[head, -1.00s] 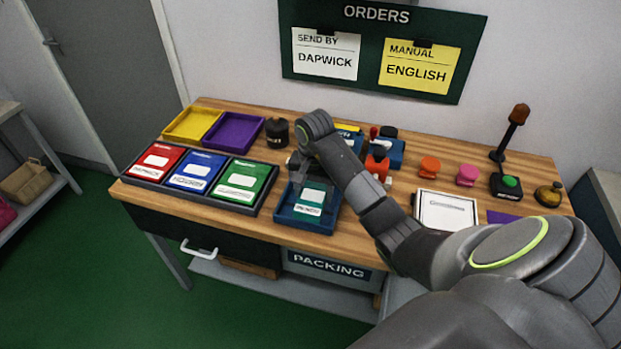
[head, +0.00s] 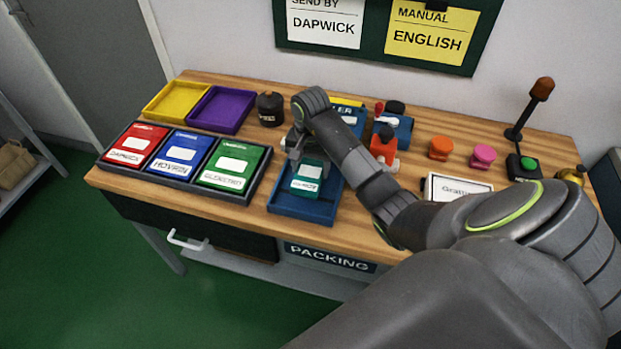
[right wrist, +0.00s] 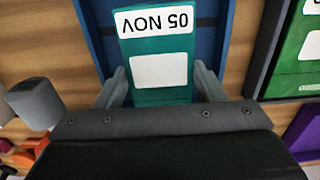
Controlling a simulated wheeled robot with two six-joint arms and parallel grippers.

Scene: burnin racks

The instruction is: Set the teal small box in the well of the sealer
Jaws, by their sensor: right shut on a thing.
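The teal small box (head: 308,182), with white labels, is over the blue tray (head: 300,213) at the front middle of the table. My right gripper (head: 297,150) is shut on this box by its sides. In the right wrist view the teal box (right wrist: 160,95) sits between the two fingers, marked "05 NOV", with the blue tray behind it. The box seems slightly raised off the tray floor. A blue unit with a sign ending in "LER" (head: 345,112), seemingly the sealer, stands behind my right arm. Its well is hidden. My left gripper is out of view.
Red (head: 137,145), blue (head: 181,155) and green (head: 232,165) boxes lie in a dark rack at left. Yellow (head: 178,101) and purple (head: 221,109) trays and a dark pot (head: 270,108) are behind. A blue stand with an orange tool (head: 384,147) is right of my forearm.

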